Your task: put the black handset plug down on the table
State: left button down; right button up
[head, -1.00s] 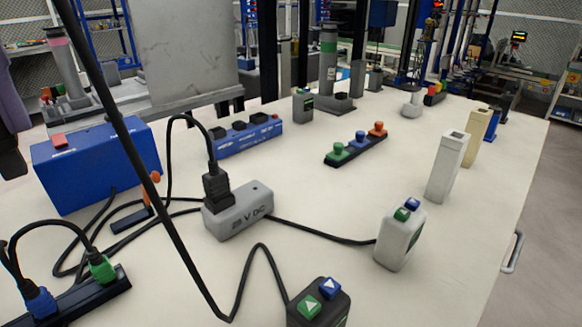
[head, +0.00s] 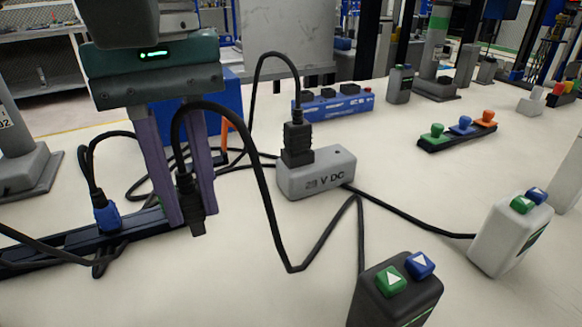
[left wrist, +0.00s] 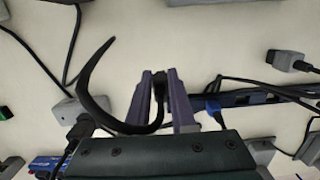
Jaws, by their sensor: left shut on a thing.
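My left gripper (head: 190,215) comes down from the top left with its two purple fingers shut on the black handset plug (head: 195,212). The plug points down, in front of the dark socket strip (head: 70,238); its exact height above the pale table (head: 260,265) is hard to tell. Its black cable loops over to the black handset (head: 395,295) with green and blue buttons. In the left wrist view the plug (left wrist: 160,90) shows between the fingertips (left wrist: 160,80). My right gripper is not in view.
A blue plug (head: 106,215) sits in the strip. A grey "28 V DC" box (head: 316,175) holds another black plug (head: 297,140). A light grey handset (head: 510,235) stands at right. Bare table lies between the strip and the black handset.

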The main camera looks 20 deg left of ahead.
aim_at(198, 224)
pick_arm(q)
jog(key=shift+f+b, duration=0.3)
jog(key=shift+f, duration=2.3)
jog(key=shift+f+b, duration=0.25)
jog(key=shift+b, duration=0.05)
jog(key=c, duration=0.8)
grip_release()
jog(key=shift+r, duration=0.1)
jog(key=shift+o, duration=0.2)
jog(key=shift+r+p, duration=0.25)
jog(key=shift+p, duration=0.1)
jog(key=r, duration=0.8)
jog(key=r+p, duration=0.1)
jog(key=r, duration=0.2)
jog(key=shift+w+a+r, duration=0.4)
